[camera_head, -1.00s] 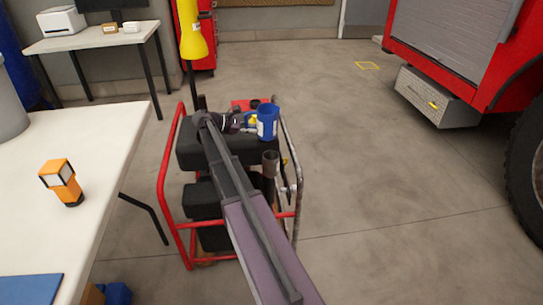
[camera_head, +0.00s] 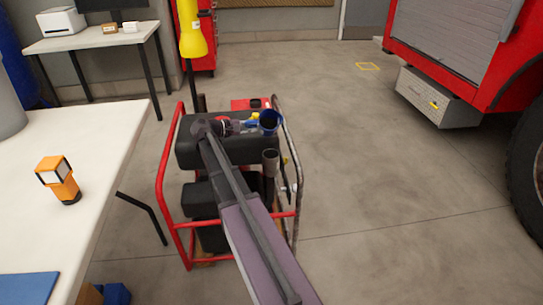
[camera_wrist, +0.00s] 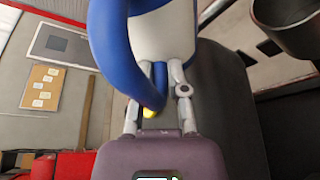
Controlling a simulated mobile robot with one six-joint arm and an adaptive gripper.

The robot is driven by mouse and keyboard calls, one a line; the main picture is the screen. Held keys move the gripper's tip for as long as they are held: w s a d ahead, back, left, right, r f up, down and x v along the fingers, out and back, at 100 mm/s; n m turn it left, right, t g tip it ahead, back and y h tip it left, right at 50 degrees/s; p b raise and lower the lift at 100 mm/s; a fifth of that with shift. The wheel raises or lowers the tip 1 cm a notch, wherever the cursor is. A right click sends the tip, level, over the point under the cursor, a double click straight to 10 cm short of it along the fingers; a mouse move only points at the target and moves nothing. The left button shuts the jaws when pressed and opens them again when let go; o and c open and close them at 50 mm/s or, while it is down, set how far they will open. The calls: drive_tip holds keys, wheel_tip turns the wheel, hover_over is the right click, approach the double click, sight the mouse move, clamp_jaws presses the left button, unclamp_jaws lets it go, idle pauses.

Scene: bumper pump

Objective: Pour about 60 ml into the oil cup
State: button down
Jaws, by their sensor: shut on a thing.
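My gripper (camera_wrist: 163,85) is shut on the handle of a blue jug with a pale body (camera_wrist: 160,30), which fills the top middle of the wrist view. In the head view the blue jug (camera_head: 270,123) is above the back right of the pump, tilted so that its dark mouth faces the camera. The oil cup, seemingly the dark grey open cylinder (camera_head: 270,158), stands upright at the pump's right side, nearer the camera than the jug. It also shows at the top right of the wrist view (camera_wrist: 292,38). No stream of oil is visible, and the jug's contents cannot be made out.
The pump's black body (camera_head: 185,152) sits in a red tube frame (camera_head: 167,185). A white table (camera_head: 95,150) with an orange lamp (camera_head: 58,180) is at left. A yellow lamp (camera_head: 191,35) stands behind the pump. The floor to the right is clear up to a red truck (camera_head: 480,85).

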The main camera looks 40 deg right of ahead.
drive_tip(key=shift+w+d+f+m+h+b, duration=0.15)
drive_tip(key=shift+m+h+b, duration=0.25)
drive_tip(key=shift+m+b, duration=0.4)
drive_tip(key=shift+w+m, duration=0.1)
drive_tip(key=shift+m, duration=0.4)
drive_tip(key=shift+m+t+h+b, duration=0.3)
drive_tip(key=shift+m+h+b, duration=0.5)
drive_tip(key=shift+m+b, duration=0.25)
idle(0.5)
drive_tip(key=shift+w+d, duration=0.15)
drive_tip(key=shift+w, duration=0.1)
idle(0.4)
drive_tip(key=shift+f+m+b, duration=0.1)
drive_tip(key=shift+m+b, duration=0.2)
drive_tip(key=shift+m, duration=0.25)
idle(1.4)
drive_tip(key=shift+w+d+r+n+p, duration=0.1)
drive_tip(key=shift+r+n+p, duration=0.25)
drive_tip(key=shift+n+p, duration=0.65)
drive_tip(key=shift+n+y, duration=0.4)
drive_tip(key=shift+f, duration=0.25)
drive_tip(key=shift+r+p, duration=0.1)
drive_tip(key=shift+p, duration=0.25)
